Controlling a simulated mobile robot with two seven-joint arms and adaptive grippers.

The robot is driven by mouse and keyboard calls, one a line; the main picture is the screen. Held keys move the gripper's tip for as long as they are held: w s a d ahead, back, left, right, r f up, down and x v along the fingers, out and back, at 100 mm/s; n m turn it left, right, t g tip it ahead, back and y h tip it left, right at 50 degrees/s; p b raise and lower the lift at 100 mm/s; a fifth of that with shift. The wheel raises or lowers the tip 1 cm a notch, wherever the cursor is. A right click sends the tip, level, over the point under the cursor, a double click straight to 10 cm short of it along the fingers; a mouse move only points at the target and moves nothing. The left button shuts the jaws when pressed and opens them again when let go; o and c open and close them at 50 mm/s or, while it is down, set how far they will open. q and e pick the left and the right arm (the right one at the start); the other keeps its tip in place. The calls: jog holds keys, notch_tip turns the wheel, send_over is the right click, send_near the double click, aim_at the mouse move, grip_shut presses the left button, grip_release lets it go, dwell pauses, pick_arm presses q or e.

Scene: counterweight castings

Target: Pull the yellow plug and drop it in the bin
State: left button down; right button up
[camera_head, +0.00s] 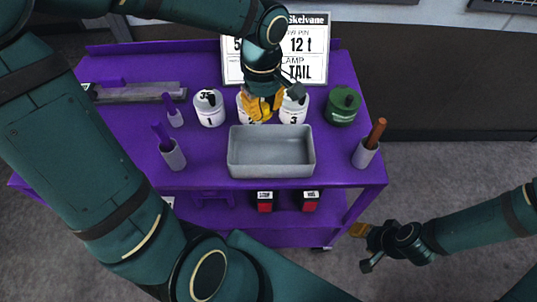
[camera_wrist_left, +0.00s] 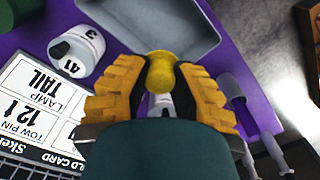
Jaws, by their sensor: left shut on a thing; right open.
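A yellow plug (camera_wrist_left: 160,74) with a rounded end sits between the fingertips of my left gripper (camera_wrist_left: 160,88), which is shut on it. In the head view my left gripper (camera_head: 262,106) is over the middle white casting (camera_head: 243,112), just behind the bin, and hides the plug. A white casting also shows under the plug in the wrist view; I cannot tell whether the plug still touches it. The grey rectangular bin (camera_head: 271,171) stands empty in front; it also shows in the wrist view (camera_wrist_left: 190,22). My right gripper (camera_head: 364,238) is open and empty, off the cart's front right.
White castings 1 (camera_head: 209,112) and 3 (camera_head: 294,112) flank the middle one; a green casting (camera_head: 343,107) stands at right. Grey holders with a purple handle (camera_head: 173,155) and a brown handle (camera_head: 366,153) flank the bin. A sign (camera_head: 312,55) stands behind on the purple cart (camera_head: 120,130).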

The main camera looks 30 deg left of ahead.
pick_arm(q)
notch_tip(320, 180, down, 6)
jog(key=b, duration=0.4)
jog(key=shift+r, duration=0.1)
jog(key=c, duration=0.8)
grip_release()
jog(key=shift+r, duration=0.15)
notch_tip(320, 180, up, 12)
jog(key=shift+f, duration=0.1)
jog(key=shift+s, duration=0.1)
